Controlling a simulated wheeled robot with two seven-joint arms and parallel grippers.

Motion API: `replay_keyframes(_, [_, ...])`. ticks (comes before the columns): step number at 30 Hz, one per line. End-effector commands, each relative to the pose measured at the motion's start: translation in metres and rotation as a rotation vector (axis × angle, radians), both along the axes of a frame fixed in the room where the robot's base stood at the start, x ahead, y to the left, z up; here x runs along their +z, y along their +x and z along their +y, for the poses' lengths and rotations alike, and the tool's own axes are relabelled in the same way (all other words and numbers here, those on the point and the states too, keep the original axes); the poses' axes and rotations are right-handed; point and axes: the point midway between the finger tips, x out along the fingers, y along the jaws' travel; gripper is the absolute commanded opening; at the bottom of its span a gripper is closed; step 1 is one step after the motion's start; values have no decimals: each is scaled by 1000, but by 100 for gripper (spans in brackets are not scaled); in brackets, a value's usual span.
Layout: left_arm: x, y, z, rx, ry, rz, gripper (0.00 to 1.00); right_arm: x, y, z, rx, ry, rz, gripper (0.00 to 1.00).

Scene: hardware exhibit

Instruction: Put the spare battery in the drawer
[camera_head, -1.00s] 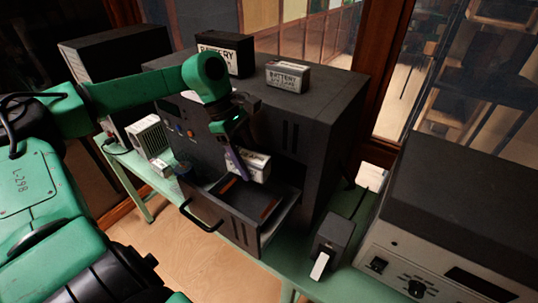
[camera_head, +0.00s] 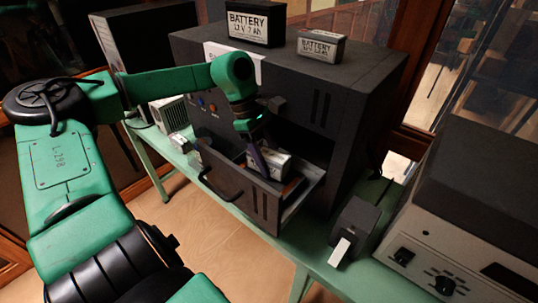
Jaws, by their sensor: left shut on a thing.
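My left gripper (camera_head: 259,156) reaches down over the open drawer (camera_head: 236,184) of the dark cabinet (camera_head: 352,100). It is shut on a small pale battery (camera_head: 276,165), whose label faces me in part. The battery is tilted and sits low, inside the drawer opening near its back. I cannot tell whether it touches the drawer floor. The gripper hides part of it. The drawer has a black handle (camera_head: 218,191) at its front. My right gripper is not in view.
On the cabinet top stand a black battery (camera_head: 251,24) with a white label and a smaller grey battery (camera_head: 320,46). A small dark device with a white paper strip (camera_head: 340,252) stands on the green bench (camera_head: 285,240). A large instrument (camera_head: 450,240) is at right.

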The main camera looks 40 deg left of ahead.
Motion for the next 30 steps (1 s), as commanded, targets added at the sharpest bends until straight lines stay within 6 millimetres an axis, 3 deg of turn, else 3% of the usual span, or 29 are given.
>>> replay_keyframes(21, [-9, 0, 0, 1, -2, -2, 0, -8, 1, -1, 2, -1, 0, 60])
replay_keyframes(22, [-9, 0, 0, 1, -2, -2, 58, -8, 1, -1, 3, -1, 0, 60])
replay_keyframes(24, [-8, 0, 0, 1, -1, -2, 85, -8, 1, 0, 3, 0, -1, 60])
replay_keyframes(25, [-8, 0, 0, 1, -1, -2, 89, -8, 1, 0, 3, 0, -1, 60])
replay_keyframes(30, [-9, 0, 0, 0, -1, -1, 89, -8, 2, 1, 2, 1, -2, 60])
